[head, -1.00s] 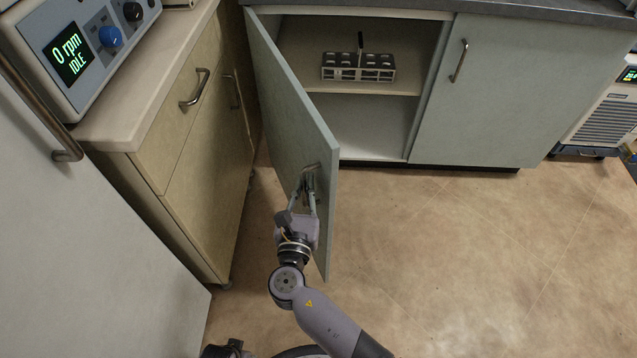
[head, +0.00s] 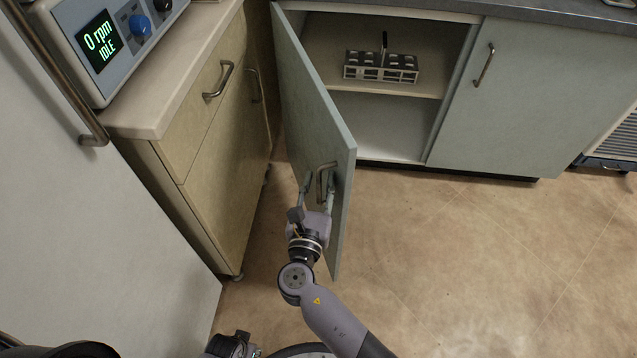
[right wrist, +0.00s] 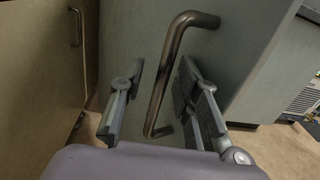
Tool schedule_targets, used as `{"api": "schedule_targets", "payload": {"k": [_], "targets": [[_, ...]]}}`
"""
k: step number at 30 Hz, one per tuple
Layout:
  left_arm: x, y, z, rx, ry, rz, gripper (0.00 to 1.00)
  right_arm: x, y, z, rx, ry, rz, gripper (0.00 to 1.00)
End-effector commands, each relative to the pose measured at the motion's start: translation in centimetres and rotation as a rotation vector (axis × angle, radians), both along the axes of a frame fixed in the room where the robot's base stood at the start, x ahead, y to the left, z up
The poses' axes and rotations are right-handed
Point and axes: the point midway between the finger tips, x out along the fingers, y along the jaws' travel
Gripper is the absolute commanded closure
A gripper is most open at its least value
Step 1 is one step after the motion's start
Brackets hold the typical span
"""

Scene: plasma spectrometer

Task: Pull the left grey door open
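The left grey door (head: 310,110) stands swung wide open from the grey cabinet, its free edge toward me. Its bar handle (head: 322,183) is on the face turned left. My right gripper (head: 318,187) is at the handle. In the right wrist view the handle (right wrist: 170,75) stands between the two spread fingers (right wrist: 160,95), with visible gaps on both sides, so the gripper is open around it and not clamped. My left gripper is not identifiable; a dark part of my body shows at the bottom left.
A rack (head: 381,67) stands on the shelf inside the open cabinet. The right grey door (head: 535,95) is shut. A beige drawer cabinet (head: 205,160) with a device (head: 105,40) on top is close left of the open door. Floor (head: 450,260) to the right is clear.

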Motion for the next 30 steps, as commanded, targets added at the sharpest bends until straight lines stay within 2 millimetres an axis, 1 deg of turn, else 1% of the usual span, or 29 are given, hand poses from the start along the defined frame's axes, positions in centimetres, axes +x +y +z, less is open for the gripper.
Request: {"api": "schedule_targets", "payload": {"k": [5,8,11,18,21,25,30], "targets": [[-0.3,-0.3,-0.1,-0.005,0.006,0.005,0.6,-0.2,0.0,0.0,0.0,0.0,0.0,0.7],[-0.2,-0.2,-0.1,-0.003,0.005,0.005,0.6,-1.0,0.1,-0.1,0.0,0.002,0.001,0.7],[-0.2,-0.1,0.0,-0.003,0.004,0.003,0.6,-2.6,0.2,-0.1,0.001,0.002,0.001,0.7],[-0.1,-0.1,0.0,-0.001,0.001,0.002,0.6,-7.8,0.7,-0.2,0.0,0.004,0.001,0.7],[-0.1,-0.1,0.0,-0.001,0.001,0.002,0.6,-9.6,0.8,-0.1,0.0,0.003,0.001,0.7],[0.0,-0.1,0.0,-0.001,0.0,0.002,0.6,-11.2,0.9,-0.1,0.0,0.002,0.001,0.7],[0.0,0.0,0.0,-0.001,0.0,0.001,0.6,-11.9,1.0,0.0,0.0,0.0,0.0,0.7]]}}
